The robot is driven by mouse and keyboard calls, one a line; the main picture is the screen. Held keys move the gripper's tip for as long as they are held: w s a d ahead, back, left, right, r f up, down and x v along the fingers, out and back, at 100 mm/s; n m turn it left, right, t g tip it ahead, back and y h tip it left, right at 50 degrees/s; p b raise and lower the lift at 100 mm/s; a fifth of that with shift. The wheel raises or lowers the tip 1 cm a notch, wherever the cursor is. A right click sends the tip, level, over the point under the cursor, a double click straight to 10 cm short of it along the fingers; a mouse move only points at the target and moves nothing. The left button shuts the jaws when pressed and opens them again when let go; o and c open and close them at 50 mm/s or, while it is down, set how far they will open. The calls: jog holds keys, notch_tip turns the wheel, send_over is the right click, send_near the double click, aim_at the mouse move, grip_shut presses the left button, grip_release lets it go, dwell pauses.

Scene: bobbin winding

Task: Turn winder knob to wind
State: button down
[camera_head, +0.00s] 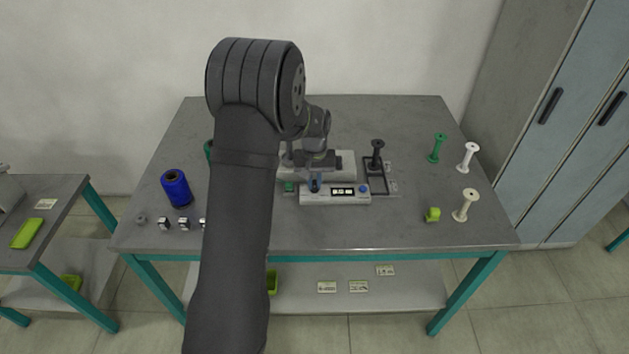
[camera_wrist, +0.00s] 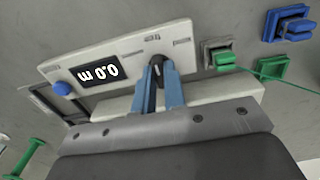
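The winder (camera_head: 345,191) is a pale machine on the grey table, with a display and a blue button on its front panel. In the wrist view its panel (camera_wrist: 113,48) shows upside down and the display (camera_wrist: 99,74) reads 0.0 m. The dark winder knob (camera_wrist: 156,71) sits on the panel, between the blue fingertips of my gripper (camera_wrist: 158,72). The fingers look closed on it, one on each side. In the head view my gripper (camera_head: 315,186) is small and partly hidden by my wrist. A green thread runs from a green clamp (camera_wrist: 219,57) beside the panel.
A blue spool (camera_head: 176,188) stands at the left. A black bobbin (camera_head: 376,156) stands right of the winder. Green (camera_head: 437,148), white (camera_head: 467,157) and cream (camera_head: 464,206) bobbins stand at the right, near a lime block (camera_head: 432,214).

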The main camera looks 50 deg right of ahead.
aim_at(315, 183)
jog(key=shift+m, duration=0.3)
jog(key=m, duration=0.3)
jog(key=shift+m, duration=2.6)
jog(key=c, duration=1.5)
grip_release()
jog(key=shift+r, duration=0.15)
notch_tip(315, 183, up, 17)
jog(key=shift+r, duration=0.1)
